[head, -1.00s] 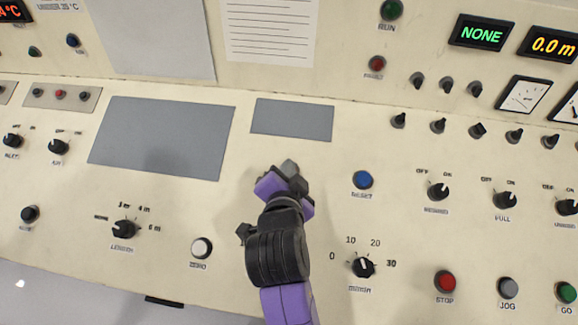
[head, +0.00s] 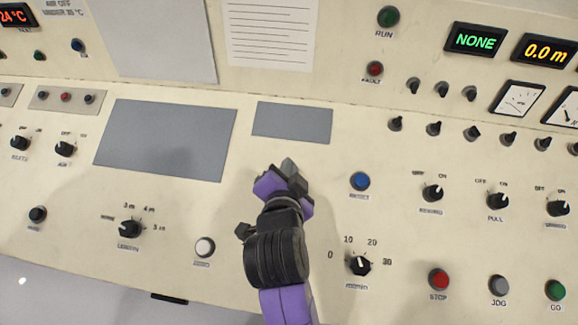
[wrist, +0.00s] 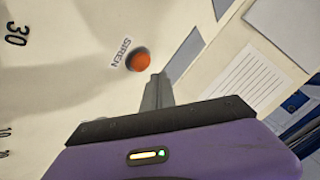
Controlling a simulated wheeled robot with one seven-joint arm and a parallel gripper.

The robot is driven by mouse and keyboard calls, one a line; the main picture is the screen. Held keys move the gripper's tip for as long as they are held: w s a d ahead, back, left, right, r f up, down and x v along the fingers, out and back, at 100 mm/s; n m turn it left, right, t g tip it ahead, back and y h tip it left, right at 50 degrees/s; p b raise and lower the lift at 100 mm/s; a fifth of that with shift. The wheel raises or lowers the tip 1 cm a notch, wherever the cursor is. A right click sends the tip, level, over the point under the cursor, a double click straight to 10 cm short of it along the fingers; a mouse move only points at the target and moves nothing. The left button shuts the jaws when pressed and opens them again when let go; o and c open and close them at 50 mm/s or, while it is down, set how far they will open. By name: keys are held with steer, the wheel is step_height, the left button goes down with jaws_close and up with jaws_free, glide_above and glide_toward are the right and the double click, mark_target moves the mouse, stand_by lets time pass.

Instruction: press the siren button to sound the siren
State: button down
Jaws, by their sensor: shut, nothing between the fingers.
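The siren button is an orange-red round button (wrist: 139,60) beside the printed word SIREN in the wrist view. It sits on the cream panel just beyond my fingertips, a little to their left in that view. My gripper (wrist: 158,88) is shut and empty, its dark fingers together. It also shows in the head view (head: 289,170), over the middle of the panel below the small grey plate. The siren button does not show in the head view; my gripper and arm may cover it. I see a small gap in the wrist picture between fingertips and button.
A blue button (head: 360,181) lies right of my gripper, with a numbered knob (head: 360,265) below it. A white button (head: 205,247) is at its left. Red stop (head: 438,279), grey jog (head: 499,285) and green go (head: 555,290) buttons line the lower right. Knobs surround them.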

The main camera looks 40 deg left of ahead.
steer(key=r+p, duration=0.1)
steer(key=r, duration=0.1)
steer(key=r+p, duration=0.1)
steer(key=shift+s+d+r+p, duration=0.2)
steer(key=shift+s+r+p, duration=0.15)
steer(key=shift+s, duration=0.05)
stand_by(0.6)
